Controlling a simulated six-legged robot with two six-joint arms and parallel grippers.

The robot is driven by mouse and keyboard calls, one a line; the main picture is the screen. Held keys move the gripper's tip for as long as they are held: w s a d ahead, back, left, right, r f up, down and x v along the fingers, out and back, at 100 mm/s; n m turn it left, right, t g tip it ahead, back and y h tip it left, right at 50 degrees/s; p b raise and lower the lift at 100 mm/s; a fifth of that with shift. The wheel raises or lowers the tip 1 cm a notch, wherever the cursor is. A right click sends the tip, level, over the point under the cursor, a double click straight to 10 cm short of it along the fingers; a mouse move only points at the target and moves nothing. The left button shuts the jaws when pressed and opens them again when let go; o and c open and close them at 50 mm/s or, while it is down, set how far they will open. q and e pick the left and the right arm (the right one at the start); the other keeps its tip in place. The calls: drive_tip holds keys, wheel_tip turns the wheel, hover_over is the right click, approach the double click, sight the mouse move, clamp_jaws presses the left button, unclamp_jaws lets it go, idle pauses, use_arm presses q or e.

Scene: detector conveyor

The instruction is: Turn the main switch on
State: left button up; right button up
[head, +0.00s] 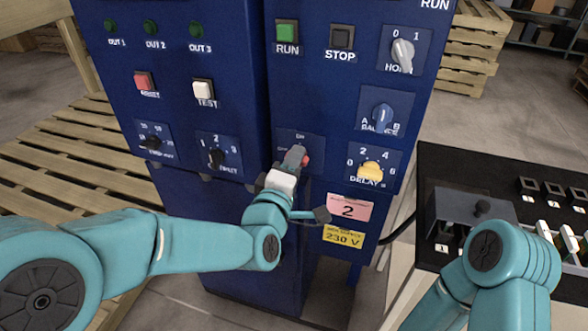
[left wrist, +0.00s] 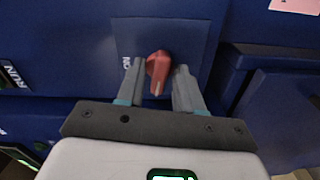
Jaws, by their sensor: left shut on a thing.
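The main switch is a red handle (head: 306,160) on a blue plate (head: 315,142) on the right-hand cabinet, marked ON at the top and with partly hidden lettering at its left. My left gripper (head: 298,158) is at the switch, its fingers covering much of it. In the left wrist view the red handle (left wrist: 158,68) sits between the two grey fingers (left wrist: 158,85), which are shut on it. The handle lies lengthwise down that picture, and the ON lettering is to its left, off its line. My right gripper is not in view.
A yellow DELAY knob (head: 370,171) is close right of the switch, with a blue knob (head: 382,117) above. RUN (head: 287,32) and STOP (head: 342,36) buttons are higher. A black console (head: 440,160) stands right, near my right arm. Pallets (head: 60,160) lie left.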

use_arm(q)
drive_tip(key=m+b, duration=0.5)
drive_tip(key=m, duration=1)
drive_tip(key=shift+m+b, duration=0.4)
drive_tip(key=shift+m, duration=0.3)
drive_tip(key=o, duration=0.7)
drive_tip(key=shift+c, duration=0.2)
drive_tip(key=shift+s, duration=0.1)
drive_tip(key=v, duration=1.6)
